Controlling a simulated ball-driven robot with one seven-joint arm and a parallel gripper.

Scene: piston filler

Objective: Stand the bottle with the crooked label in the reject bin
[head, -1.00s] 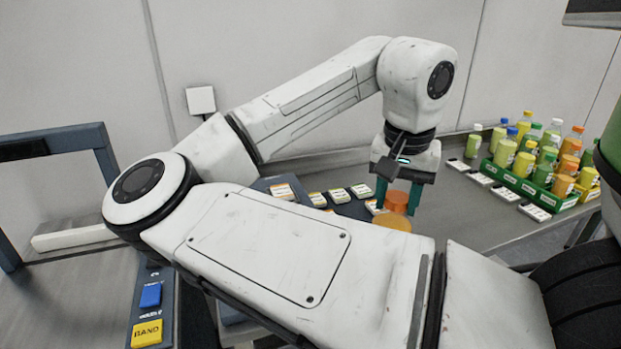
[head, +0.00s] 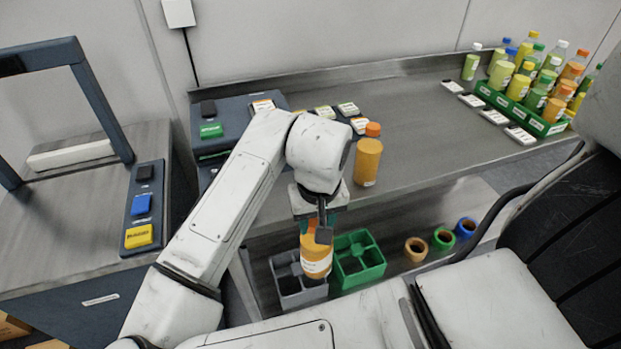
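My gripper (head: 318,224) is shut on the top of an orange bottle (head: 316,249) with a white label that looks tilted. The bottle hangs roughly upright over the grey divided bin (head: 289,291), hiding part of it. I cannot tell whether the bottle's base is inside a compartment or above it. A green divided bin (head: 372,272) stands right beside the grey one, on the lower shelf. No writing shows to mark which is the reject bin.
A green crate (head: 535,121) of several green, yellow and orange bottles stands at the table's far right. Small label cards lie on the table. Brown, green and blue rings (head: 443,238) sit on the lower shelf. A button panel (head: 144,205) is at left.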

